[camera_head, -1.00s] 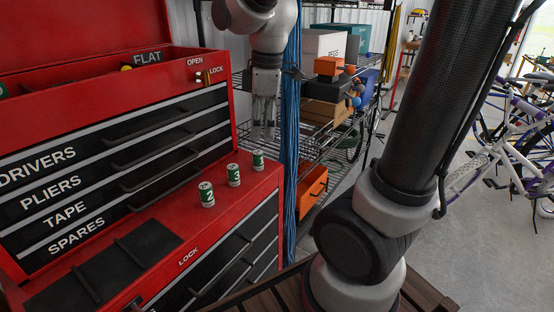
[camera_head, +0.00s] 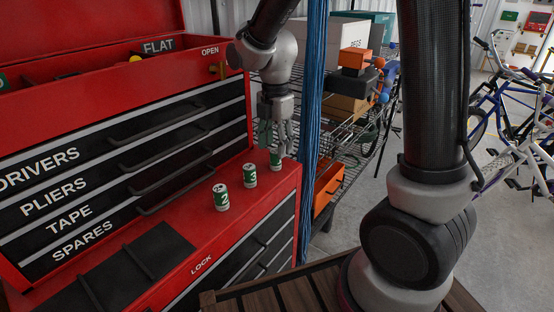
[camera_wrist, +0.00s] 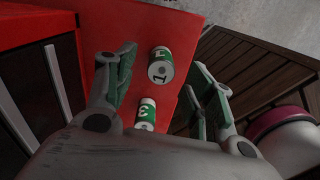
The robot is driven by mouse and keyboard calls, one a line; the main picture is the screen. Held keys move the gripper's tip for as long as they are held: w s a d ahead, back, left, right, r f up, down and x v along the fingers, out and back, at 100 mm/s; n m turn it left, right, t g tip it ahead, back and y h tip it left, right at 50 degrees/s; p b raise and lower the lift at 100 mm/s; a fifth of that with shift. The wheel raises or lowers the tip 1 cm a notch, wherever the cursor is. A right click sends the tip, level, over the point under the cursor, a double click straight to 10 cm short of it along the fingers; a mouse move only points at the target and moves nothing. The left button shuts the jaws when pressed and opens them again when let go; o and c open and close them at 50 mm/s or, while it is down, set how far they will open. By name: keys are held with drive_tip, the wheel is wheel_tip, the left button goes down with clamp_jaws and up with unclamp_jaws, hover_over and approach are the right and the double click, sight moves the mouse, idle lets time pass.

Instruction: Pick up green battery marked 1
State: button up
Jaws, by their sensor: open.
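The green battery marked 1 (camera_head: 275,160) stands upright on the red ledge of the tool chest, partly hidden behind my gripper (camera_head: 274,140) in the head view. In the wrist view the battery marked 1 (camera_wrist: 160,67) shows its top and number, ahead of and between the fingers. My gripper (camera_wrist: 165,85) is open, with a green-padded finger on each side. The battery marked 3 (camera_head: 249,175) stands beside it, and shows in the wrist view (camera_wrist: 146,113) closer to the palm. The battery marked 2 (camera_head: 221,197) stands further left in the head view.
The red tool chest (camera_head: 150,95) with labelled drawers rises behind the ledge. Blue cables (camera_head: 314,110) hang just right of my gripper, before a wire shelf (camera_head: 345,137) with boxes. A black mat (camera_head: 125,272) lies at the ledge's front left.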

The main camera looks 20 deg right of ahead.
sight(275, 150)
drive_tip(key=shift+f, duration=1.5)
clamp_jaws()
drive_tip(key=shift+r, duration=0.1)
